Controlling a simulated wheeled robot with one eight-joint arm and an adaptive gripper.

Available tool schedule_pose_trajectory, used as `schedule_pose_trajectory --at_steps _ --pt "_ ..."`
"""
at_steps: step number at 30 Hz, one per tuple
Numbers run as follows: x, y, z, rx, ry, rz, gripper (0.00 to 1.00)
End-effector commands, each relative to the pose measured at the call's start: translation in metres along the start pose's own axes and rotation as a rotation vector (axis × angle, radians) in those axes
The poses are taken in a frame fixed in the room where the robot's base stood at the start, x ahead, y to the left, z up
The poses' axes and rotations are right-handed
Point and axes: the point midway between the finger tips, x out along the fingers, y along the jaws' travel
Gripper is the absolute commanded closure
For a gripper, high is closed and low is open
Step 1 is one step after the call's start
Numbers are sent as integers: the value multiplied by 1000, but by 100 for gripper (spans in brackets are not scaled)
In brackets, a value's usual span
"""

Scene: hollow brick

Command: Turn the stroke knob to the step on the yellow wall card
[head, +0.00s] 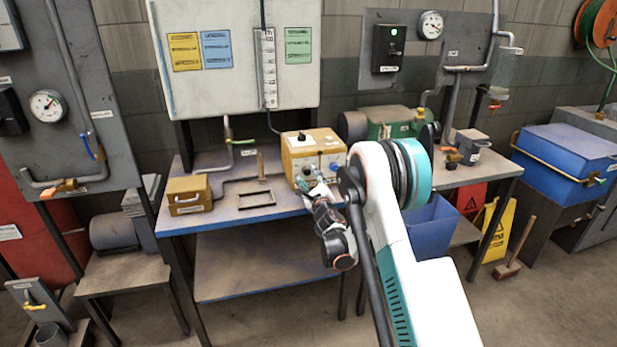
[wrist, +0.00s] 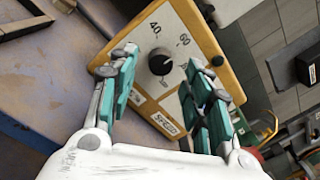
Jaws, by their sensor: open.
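A tan box (head: 312,150) with a pale panel stands on the blue-edged bench. In the wrist view, its panel (wrist: 140,92) bears a round black knob (wrist: 160,64) with printed numbers around it, 40 and 60 among them. A small label (wrist: 168,122) sits below the knob. My gripper (wrist: 160,70) is open, its teal fingers on either side of the knob, with visible gaps. In the head view, my gripper (head: 308,180) is at the front of the box. The yellow card (head: 184,52) hangs on the white wall board; its writing is too small to read.
A small wooden box (head: 188,196) and a dark frame (head: 256,199) lie left on the bench. A green machine (head: 393,122) stands to the right.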

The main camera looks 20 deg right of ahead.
Motion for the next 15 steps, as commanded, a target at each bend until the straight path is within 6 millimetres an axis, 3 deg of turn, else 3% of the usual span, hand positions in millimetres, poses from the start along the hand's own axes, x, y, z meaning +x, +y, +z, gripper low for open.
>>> schedule_pose_trajectory --at_steps 9,15 --pt "-65 0 0 2 1 -1 55" --pt "-88 0 -1 1 1 -1 55"
